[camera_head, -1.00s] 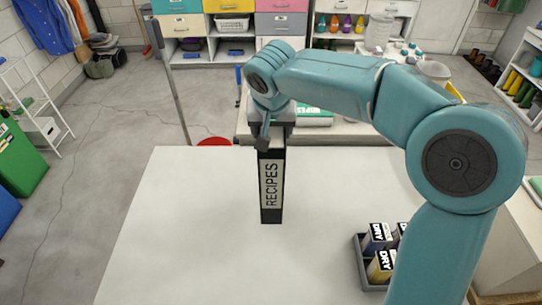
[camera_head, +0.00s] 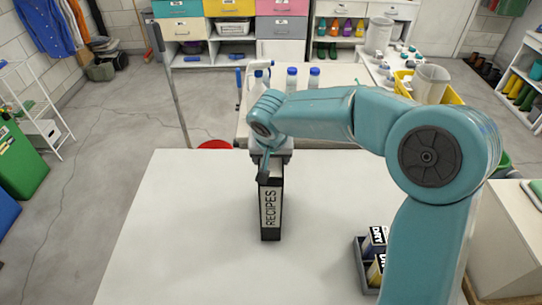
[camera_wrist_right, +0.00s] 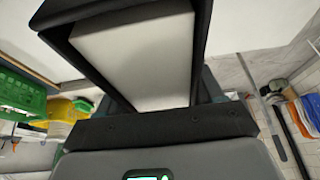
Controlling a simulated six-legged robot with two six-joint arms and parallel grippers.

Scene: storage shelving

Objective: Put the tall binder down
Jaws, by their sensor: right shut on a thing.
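The tall binder (camera_head: 271,212) is black with a white spine label reading RECIPES. It is upright over the white table (camera_head: 180,235), its spine facing the head camera. Its lower end is at or just above the table top; I cannot tell whether it touches. My right gripper (camera_head: 270,168) is shut on the binder's upper part from above. In the right wrist view the binder's pages (camera_wrist_right: 140,58) show white between its dark covers, close against the gripper; the fingertips are hidden there. My left gripper is not in view.
A dark tray (camera_head: 361,268) with small labelled boxes stands at the table's right, partly behind my right arm. A second table with spray and capped bottles (camera_head: 292,80) is behind. A red round thing (camera_head: 214,144) shows past the far edge. The table's left side is clear.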

